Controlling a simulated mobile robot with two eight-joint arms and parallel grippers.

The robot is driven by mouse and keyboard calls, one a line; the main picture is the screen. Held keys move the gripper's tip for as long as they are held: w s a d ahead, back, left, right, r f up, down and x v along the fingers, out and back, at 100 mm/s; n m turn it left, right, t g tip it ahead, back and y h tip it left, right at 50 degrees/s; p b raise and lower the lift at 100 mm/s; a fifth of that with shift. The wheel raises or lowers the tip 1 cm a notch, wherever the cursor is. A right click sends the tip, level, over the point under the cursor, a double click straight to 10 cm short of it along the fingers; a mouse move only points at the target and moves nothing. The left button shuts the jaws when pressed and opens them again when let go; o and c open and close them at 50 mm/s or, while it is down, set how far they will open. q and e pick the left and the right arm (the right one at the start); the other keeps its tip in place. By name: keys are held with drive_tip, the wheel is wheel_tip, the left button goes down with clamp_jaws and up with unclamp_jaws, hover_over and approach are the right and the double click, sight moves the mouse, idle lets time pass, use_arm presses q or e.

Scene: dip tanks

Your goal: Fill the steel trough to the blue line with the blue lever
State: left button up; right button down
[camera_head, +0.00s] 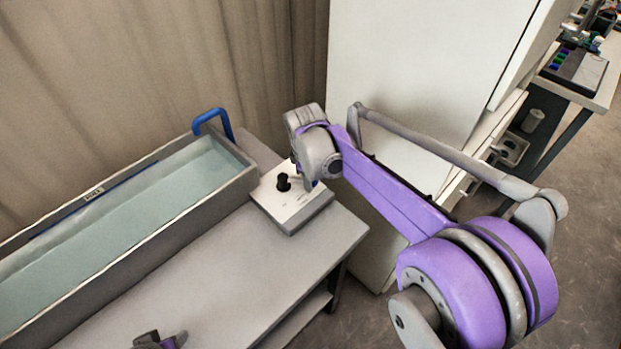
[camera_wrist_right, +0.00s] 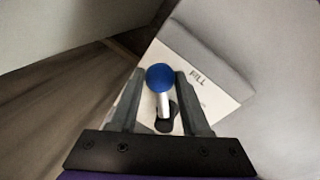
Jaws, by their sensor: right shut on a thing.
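The steel trough (camera_head: 130,250) stands on the bench at the left and holds pale green-blue liquid (camera_head: 140,205). A blue line (camera_head: 125,182) runs along its far inner wall, just above the liquid surface as far as I can tell. My right gripper (camera_wrist_right: 160,98) is shut on the blue lever (camera_wrist_right: 160,78), a blue ball on a metal stem beside the word FILL. In the head view my right gripper (camera_head: 306,180) mostly hides the lever on the control box (camera_head: 300,212). Part of my left gripper (camera_head: 160,341) shows at the bottom edge; its jaws are unclear.
A blue pipe (camera_head: 212,118) arches over the trough's far right end. A black knob (camera_head: 283,182) stands on the control box, left of my right gripper. The grey bench top (camera_head: 220,270) is clear in front. A white cabinet (camera_head: 420,70) stands behind my right arm.

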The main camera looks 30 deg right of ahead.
idle(0.4)
drive_tip(key=shift+c, duration=1.9)
unclamp_jaws()
use_arm(q)
drive_tip(key=shift+r+p, duration=0.55)
drive_tip(key=shift+r, duration=0.05)
use_arm(e)
wheel_tip(320, 180, up, 11)
drive_tip(key=s+a, duration=0.1)
drive_tip(key=shift+s+a+f, duration=0.15)
drive_tip(key=shift+s, duration=0.1)
use_arm(q)
wheel_tip(320, 180, up, 6)
drive_tip(key=w+p, duration=0.1)
drive_tip(key=p, duration=0.4)
drive_tip(key=shift+w, duration=0.3)
use_arm(e)
drive_tip(key=s+a+f+m+t, duration=0.1)
drive_tip(key=s+f+m, duration=0.1)
drive_tip(key=s, duration=0.4)
drive_tip(key=s+a+f+m+t+y, duration=0.1)
drive_tip(key=s+a+f+m, duration=0.1)
drive_tip(key=s+m, duration=0.2)
drive_tip(key=s+a+f+m+t, duration=0.1)
drive_tip(key=s+a+f+m, duration=0.1)
drive_tip(key=s, duration=0.8)
drive_tip(key=shift+m+t, duration=0.4)
drive_tip(key=shift+m, duration=0.4)
